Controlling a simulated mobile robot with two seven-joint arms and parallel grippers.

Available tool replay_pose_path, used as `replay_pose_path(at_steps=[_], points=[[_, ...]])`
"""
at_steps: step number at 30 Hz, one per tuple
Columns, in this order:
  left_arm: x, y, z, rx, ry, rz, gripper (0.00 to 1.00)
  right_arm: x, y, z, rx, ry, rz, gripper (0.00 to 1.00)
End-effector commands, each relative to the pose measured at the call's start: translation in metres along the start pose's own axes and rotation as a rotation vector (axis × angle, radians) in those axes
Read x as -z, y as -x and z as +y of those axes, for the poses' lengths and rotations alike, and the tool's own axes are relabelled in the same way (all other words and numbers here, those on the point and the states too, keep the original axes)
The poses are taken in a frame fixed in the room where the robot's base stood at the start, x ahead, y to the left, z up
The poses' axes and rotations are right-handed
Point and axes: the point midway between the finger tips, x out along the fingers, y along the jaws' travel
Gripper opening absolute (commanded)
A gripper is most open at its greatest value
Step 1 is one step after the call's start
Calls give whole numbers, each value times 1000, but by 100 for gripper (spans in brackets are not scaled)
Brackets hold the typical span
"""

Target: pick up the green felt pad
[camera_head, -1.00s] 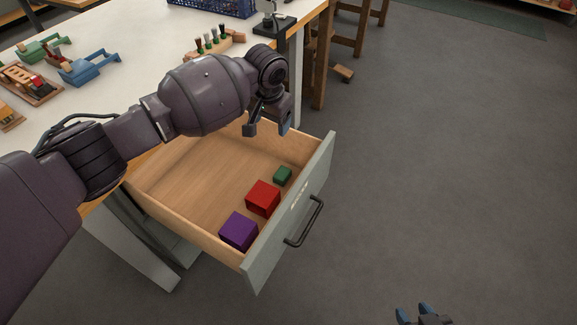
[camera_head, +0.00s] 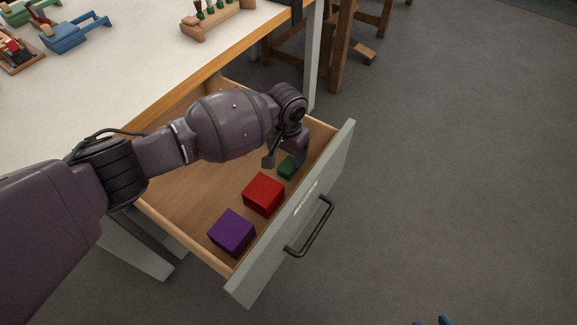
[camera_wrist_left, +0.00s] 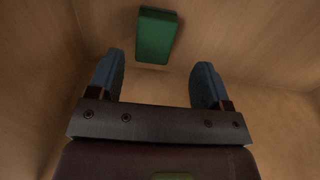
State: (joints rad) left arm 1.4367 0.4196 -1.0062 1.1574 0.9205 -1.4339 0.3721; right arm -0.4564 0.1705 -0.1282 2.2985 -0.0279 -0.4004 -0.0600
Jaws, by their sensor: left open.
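The green felt pad (camera_head: 287,167) is a small dark green block in the open drawer, close to the drawer front and the far corner. In the left wrist view the pad (camera_wrist_left: 156,36) lies beyond the fingertips, a little left of the middle between them. My left gripper (camera_head: 284,160) is inside the drawer, pointing down, open and empty; it also shows in the left wrist view (camera_wrist_left: 160,72). One finger partly hides the pad in the head view. My right gripper (camera_head: 434,322) barely shows at the bottom edge; its jaws cannot be judged.
A red block (camera_head: 263,194) and a purple block (camera_head: 232,232) lie in the drawer (camera_head: 183,192) beside the pad. The drawer front with its dark handle (camera_head: 311,230) stands close by. The white workbench (camera_head: 130,60) is above, with toys and a brush rack (camera_head: 217,18).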

Motion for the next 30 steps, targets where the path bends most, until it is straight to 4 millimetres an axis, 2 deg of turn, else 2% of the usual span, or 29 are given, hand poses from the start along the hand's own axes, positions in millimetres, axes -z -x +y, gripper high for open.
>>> replay_pose_path(at_steps=[7, 12, 16, 20, 23, 30], points=[[-5, -28, 6, -3, -2, -5, 72, -10, -3, -3, 6, 21, -15, 43], [-6, -50, 8, -3, 0, -6, 72, -3, -8, -5, 11, 43, 5, 43], [-5, -50, 7, 1, 0, 0, 72, 8, -10, -4, 11, 54, 32, 43], [-4, -48, 7, 2, 0, 3, 72, 8, -9, -3, 12, 58, 34, 43], [-4, -48, 7, 2, 0, 3, 60, 6, -8, -3, 12, 58, 28, 43], [-4, -48, 7, 1, 0, 2, 23, 3, -8, -3, 11, 57, 22, 43]])
